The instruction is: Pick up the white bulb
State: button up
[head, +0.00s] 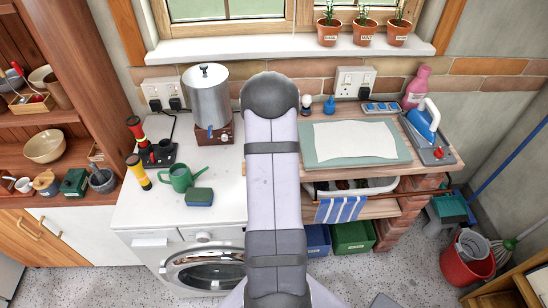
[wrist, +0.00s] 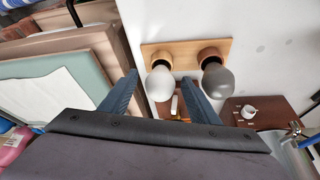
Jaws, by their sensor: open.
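In the wrist view, the white bulb (wrist: 160,86) stands in the left holder of a small wooden board (wrist: 182,50). A grey bulb (wrist: 217,82) stands in the right holder, close beside it. My gripper (wrist: 160,76) is open, with one blue finger on each side of the white bulb in the picture. The right finger shows between the two bulbs. I cannot tell whether either finger touches a bulb. In the head view, my arm hides the gripper, the board and both bulbs.
The white counter (head: 135,205) carries a metal urn (head: 208,98), a green watering can (head: 180,178) and a blue sponge (head: 199,197). To the right are a green mat (head: 312,155) with a white sheet, and an iron (head: 422,120).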

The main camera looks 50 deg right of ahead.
jog(key=c, duration=1.2)
jog(key=shift+o, duration=0.2)
notch_tip(320, 180, up, 10)
jog(key=b, duration=0.2)
jog(key=shift+d+b, duration=0.1)
jog(key=shift+b, duration=0.2)
jog(key=shift+w+d+r+p, duration=0.3)
jog(key=shift+w+r+p, duration=0.05)
jog(key=shift+w+p, duration=0.1)
jog(key=w+d+r+p, duration=0.4)
jog(key=w+d+p, duration=0.4)
jog(key=w+p, duration=0.2)
jog(key=shift+w+r, duration=0.3)
jog(key=shift+w, duration=0.1)
